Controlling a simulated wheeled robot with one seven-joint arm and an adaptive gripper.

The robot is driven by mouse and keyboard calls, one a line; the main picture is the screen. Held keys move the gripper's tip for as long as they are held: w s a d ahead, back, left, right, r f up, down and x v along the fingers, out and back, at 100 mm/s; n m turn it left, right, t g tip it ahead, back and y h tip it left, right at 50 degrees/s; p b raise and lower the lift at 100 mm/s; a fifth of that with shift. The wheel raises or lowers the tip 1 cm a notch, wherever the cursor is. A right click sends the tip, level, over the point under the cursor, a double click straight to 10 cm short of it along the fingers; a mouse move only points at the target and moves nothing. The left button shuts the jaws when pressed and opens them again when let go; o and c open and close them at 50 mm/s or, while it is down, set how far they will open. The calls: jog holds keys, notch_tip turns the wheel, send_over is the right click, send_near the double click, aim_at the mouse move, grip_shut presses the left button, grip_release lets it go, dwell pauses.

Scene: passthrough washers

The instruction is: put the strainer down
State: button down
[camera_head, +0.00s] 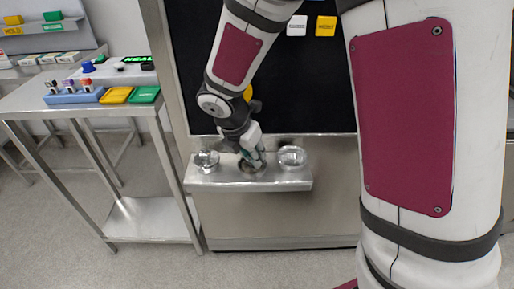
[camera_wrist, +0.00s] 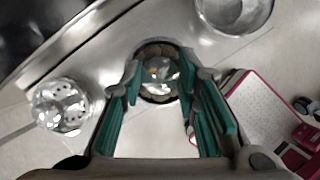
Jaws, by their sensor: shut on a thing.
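My gripper (camera_head: 254,160) is low over the middle of the metal shelf (camera_head: 225,180). In the wrist view its teal-padded fingers (camera_wrist: 159,82) are on either side of a round shiny piece with a brownish rim, the strainer (camera_wrist: 158,90), and are shut on it. The strainer is at or just above the shelf; whether it touches is unclear. In the head view the fingers mostly cover it.
A round metal piece with holes (camera_wrist: 62,105) sits on the shelf to the left, also in the head view (camera_head: 206,160). A shiny round bowl (camera_head: 292,156) is at the right. A side table (camera_head: 30,101) with coloured trays stands left.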

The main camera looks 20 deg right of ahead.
aim_at(249, 169)
jog(key=shift+w+d, duration=0.85)
jog(key=shift+d, duration=0.25)
jog(key=shift+w+d+f, duration=0.2)
jog(key=shift+d, duration=0.05)
jog(key=shift+f, duration=0.1)
jog(key=shift+f, duration=0.1)
jog(key=shift+f+b, duration=0.1)
jog(key=shift+b, duration=0.2)
jog(key=c, duration=1.2)
grip_release()
jog(key=p+v, duration=0.3)
jog(key=v, duration=0.9)
jog(key=shift+s+r, duration=0.1)
jog(key=shift+r, duration=0.15)
